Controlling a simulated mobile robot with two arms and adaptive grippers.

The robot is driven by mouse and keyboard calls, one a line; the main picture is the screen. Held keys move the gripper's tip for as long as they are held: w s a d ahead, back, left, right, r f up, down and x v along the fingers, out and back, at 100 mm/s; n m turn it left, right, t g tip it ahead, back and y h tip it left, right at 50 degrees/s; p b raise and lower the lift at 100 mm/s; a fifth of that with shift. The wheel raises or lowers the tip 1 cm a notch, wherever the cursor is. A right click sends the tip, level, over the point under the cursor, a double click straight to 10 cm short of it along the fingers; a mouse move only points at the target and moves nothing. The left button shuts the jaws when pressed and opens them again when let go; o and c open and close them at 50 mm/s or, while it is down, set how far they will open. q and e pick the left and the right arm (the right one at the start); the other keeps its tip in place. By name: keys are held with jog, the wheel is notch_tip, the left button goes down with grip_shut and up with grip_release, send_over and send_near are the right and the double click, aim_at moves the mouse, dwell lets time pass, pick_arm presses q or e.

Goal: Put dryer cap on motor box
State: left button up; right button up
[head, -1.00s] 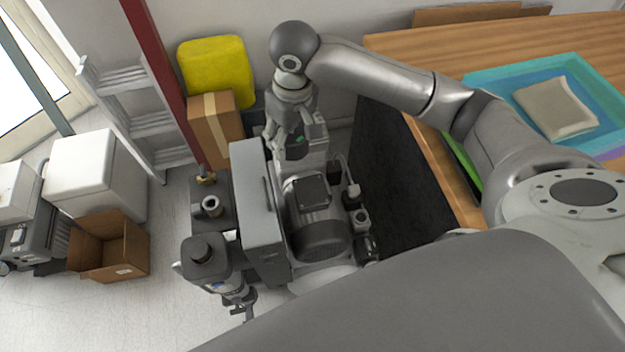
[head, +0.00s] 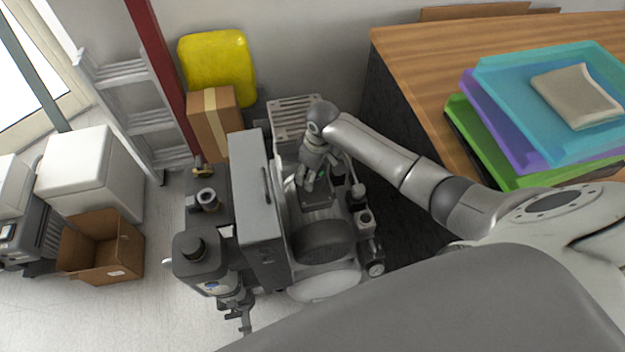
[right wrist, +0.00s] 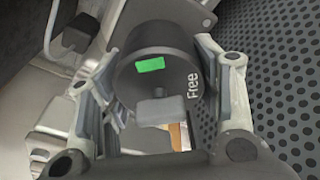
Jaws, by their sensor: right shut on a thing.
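The dryer cap (right wrist: 150,50) is a dark round cap with a green mark and the word "Free" in the right wrist view. My right gripper (right wrist: 160,78) is shut on it, with a finger on each side. In the head view my right gripper (head: 312,183) is above the motor, by the dark flat motor box (head: 318,199). The gripper partly covers the box. The cap is hard to make out there, and I cannot tell whether it touches the box. My left gripper is not in view.
A tall grey cabinet (head: 256,195) stands left of the motor. A wooden table (head: 425,60) with stacked trays (head: 500,90) is at right. Cardboard boxes and a ladder (head: 145,120) stand left. White floor is open at front left.

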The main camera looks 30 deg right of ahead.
notch_tip(320, 180, down, 3)
jog(key=shift+f, duration=0.1)
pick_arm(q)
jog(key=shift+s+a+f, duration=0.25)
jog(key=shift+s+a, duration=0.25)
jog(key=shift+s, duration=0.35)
pick_arm(e)
jog(key=shift+f, duration=0.2)
jog(key=shift+f, duration=0.15)
jog(key=o, duration=1.1)
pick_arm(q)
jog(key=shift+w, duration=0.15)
pick_arm(e)
jog(key=shift+r, duration=0.2)
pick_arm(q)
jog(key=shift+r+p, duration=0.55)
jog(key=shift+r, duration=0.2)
pick_arm(e)
jog(key=r, duration=0.4)
jog(key=s+r, duration=0.1)
jog(key=r, duration=0.7)
jog(key=shift+s+d, duration=0.15)
jog(key=shift+d, duration=0.15)
jog(key=shift+f, duration=0.1)
